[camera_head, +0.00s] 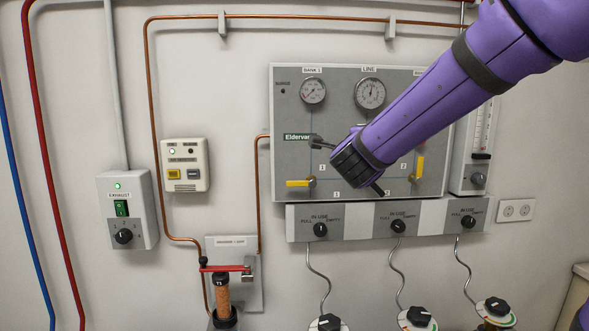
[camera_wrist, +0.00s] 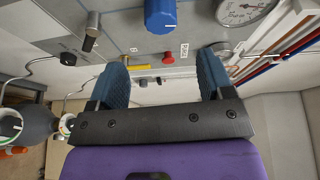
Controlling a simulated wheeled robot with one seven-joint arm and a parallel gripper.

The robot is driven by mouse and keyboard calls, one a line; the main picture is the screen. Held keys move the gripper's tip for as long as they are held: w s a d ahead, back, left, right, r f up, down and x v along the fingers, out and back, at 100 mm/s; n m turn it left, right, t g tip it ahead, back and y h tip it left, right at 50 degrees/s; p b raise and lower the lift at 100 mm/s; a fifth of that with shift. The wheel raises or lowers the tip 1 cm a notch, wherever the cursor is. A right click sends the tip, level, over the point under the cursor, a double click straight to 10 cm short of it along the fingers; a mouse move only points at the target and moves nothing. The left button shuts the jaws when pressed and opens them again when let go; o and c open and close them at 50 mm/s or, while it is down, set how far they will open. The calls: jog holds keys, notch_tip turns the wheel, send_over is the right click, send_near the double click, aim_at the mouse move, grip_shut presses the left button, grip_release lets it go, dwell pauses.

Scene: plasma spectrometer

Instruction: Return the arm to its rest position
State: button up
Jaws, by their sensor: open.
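My purple arm (camera_head: 440,95) reaches in from the upper right in the head view, slanting down and left across the grey gas panel (camera_head: 290,110). My gripper (camera_head: 346,166) is in front of the panel's middle, and the arm hides part of its right side. In the wrist view, my gripper (camera_wrist: 163,62) shows two blue-padded fingers spread wide apart. Nothing is between them that I can see as held. Beyond them are a blue knob (camera_wrist: 160,14), a red knob (camera_wrist: 168,58) and a yellow lever (camera_wrist: 138,67); contact is not visible.
Two gauges (camera_head: 370,94) sit on the panel, above yellow levers (camera_head: 299,183). A strip with black knobs (camera_head: 398,226) runs below, over cylinder tops (camera_head: 418,316). At left are an exhaust switch box (camera_head: 127,210), a detector box (camera_head: 186,166) and a copper-filled cartridge (camera_head: 222,294).

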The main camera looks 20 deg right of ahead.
jog(key=s+a+f+n+g+y, duration=0.1)
jog(key=s+a+f+n+y, duration=0.1)
jog(key=s+a+n+y, duration=1.2)
jog(key=s+d+f+n+g+h, duration=0.1)
jog(key=s+d+f+n+g, duration=0.1)
jog(key=s+n, duration=0.3)
jog(key=s+d+f+n+g+h, duration=0.1)
jog(key=s+d+f+n+g, duration=0.2)
jog(key=s+f+n+g, duration=0.2)
jog(key=shift+s+d+n+g+h, duration=0.35)
jog(key=shift+s+n, duration=0.35)
jog(key=shift+s, duration=0.35)
jog(key=shift+a, duration=0.1)
dwell(0.8)
